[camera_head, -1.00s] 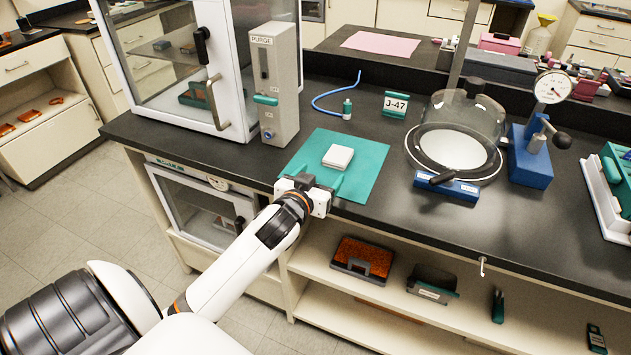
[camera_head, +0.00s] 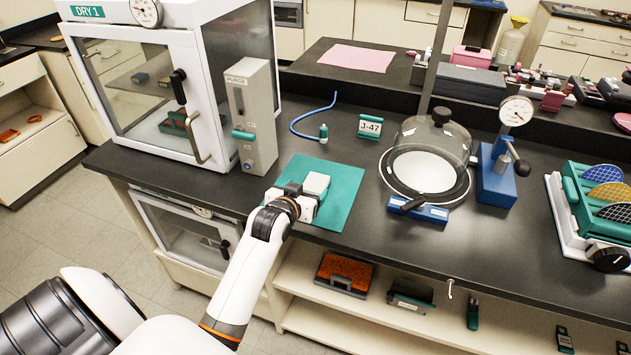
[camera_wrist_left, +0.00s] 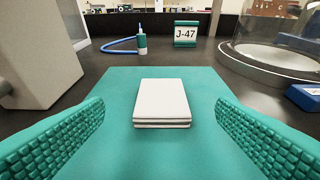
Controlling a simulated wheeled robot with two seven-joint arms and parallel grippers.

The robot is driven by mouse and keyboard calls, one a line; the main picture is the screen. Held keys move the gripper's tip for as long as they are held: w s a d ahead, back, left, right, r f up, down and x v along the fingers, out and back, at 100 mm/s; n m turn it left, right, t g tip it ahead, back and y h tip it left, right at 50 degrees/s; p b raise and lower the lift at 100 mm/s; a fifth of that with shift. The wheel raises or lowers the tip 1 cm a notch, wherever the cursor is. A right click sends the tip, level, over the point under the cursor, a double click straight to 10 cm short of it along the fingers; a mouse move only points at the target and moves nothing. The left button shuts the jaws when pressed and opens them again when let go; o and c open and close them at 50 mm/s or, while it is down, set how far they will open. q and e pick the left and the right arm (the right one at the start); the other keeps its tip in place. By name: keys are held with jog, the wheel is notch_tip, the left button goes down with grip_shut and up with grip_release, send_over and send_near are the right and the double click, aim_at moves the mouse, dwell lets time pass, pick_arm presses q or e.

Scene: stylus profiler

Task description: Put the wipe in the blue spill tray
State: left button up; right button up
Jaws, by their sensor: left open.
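The wipe is a flat white folded stack (camera_head: 317,183) on a teal mat (camera_head: 345,185) on the dark bench. In the left wrist view the wipe (camera_wrist_left: 162,103) lies ahead, centred between two teal ribbed fingers. My left gripper (camera_head: 304,190) is open at the near side of the wipe, low over the mat. The fingers stand apart from the wipe on both sides, with mat showing between. The gripper hides part of the wipe's near side in the head view. I cannot make out a blue spill tray in these frames. My right gripper is not in view.
A grey PURGE unit (camera_head: 252,115) and a glass cabinet (camera_head: 150,85) stand left of the mat. A blue tube (camera_head: 305,120), small bottle (camera_head: 323,133) and J-47 sign (camera_head: 370,127) are behind. A bell jar (camera_head: 432,155) and blue-based gauge (camera_head: 496,170) stand right.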

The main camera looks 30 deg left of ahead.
aim_at(316, 182)
pick_arm(q)
jog(key=shift+p+x, duration=0.55)
jog(key=shift+x, duration=3.05)
jog(key=shift+d, duration=0.1)
jog(key=c, duration=1.1)
